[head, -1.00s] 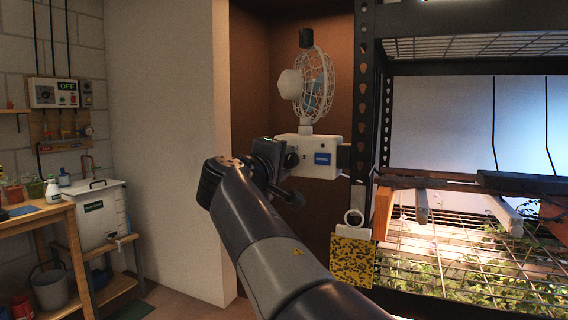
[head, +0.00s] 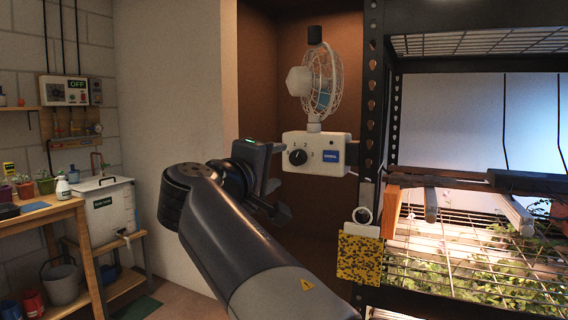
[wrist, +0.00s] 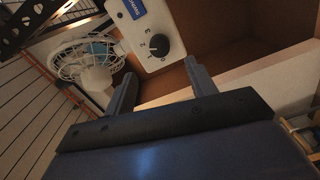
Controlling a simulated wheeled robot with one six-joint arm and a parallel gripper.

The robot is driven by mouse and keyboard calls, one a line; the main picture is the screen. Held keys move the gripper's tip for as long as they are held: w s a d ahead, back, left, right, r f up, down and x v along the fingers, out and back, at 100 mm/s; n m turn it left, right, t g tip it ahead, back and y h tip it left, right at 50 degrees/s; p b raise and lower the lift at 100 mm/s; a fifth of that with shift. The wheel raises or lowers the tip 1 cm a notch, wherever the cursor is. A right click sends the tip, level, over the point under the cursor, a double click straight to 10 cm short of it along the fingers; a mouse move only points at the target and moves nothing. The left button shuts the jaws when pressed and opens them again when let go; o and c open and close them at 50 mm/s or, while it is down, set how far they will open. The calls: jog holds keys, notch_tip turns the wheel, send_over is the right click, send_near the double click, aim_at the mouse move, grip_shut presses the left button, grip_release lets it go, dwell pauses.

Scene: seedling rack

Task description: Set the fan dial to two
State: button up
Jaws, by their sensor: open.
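The fan's white control box (head: 328,143) hangs below the caged fan (head: 322,82) and bears a black round dial (head: 298,157) with numerals around it. The dial also shows in the wrist view (wrist: 159,45), with 0, 1, 2 and 3 beside it. A small pale mark on the dial seems to lie on the 0 side, but it is too small to be sure. My gripper (head: 276,180) is open and empty, left of and below the dial in the head view. In the wrist view its two fingers (wrist: 160,67) stand apart just below the dial, not touching it.
A black perforated rack post (head: 372,110) stands right of the box, with a yellow speckled card (head: 360,258) lower down. Wire shelves with seedlings (head: 460,250) are further right. A pale wall (head: 175,90) is at left, and a wooden bench (head: 45,210) stands beyond.

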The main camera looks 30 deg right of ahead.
aim_at(295, 158)
jog(key=shift+v, duration=1.2)
jog(key=x, duration=1.1)
jog(key=shift+a, duration=0.1)
